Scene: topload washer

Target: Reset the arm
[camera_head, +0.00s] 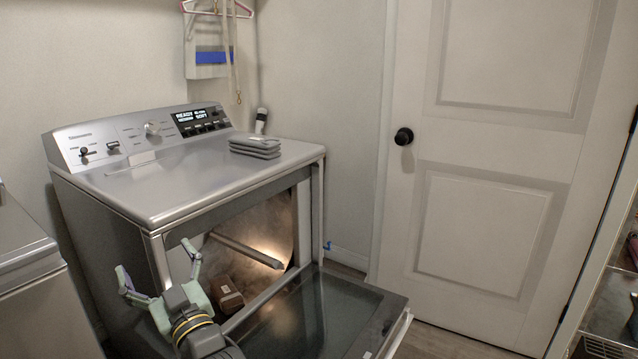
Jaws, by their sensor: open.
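My gripper (156,263) is at the lower left, in front of the left part of the machine's front opening. Its two pale green fingers are spread apart, pointing up and away, with nothing between them. The grey machine (165,195) has a control panel with a lit display on its back edge. Its front door (325,318) is folded down flat, and the lit inside (265,235) shows. A small brown object (228,297) lies at the opening, just right of my gripper; what it is, I cannot tell. My arm hides part of the lower front.
Folded grey cloths (255,146) lie on the machine's top, with a small bottle (261,121) behind. Another appliance (22,245) stands at the left edge. A closed white door (485,150) is at the right. A shelf (612,310) stands at the far right. Some floor (440,340) shows clear.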

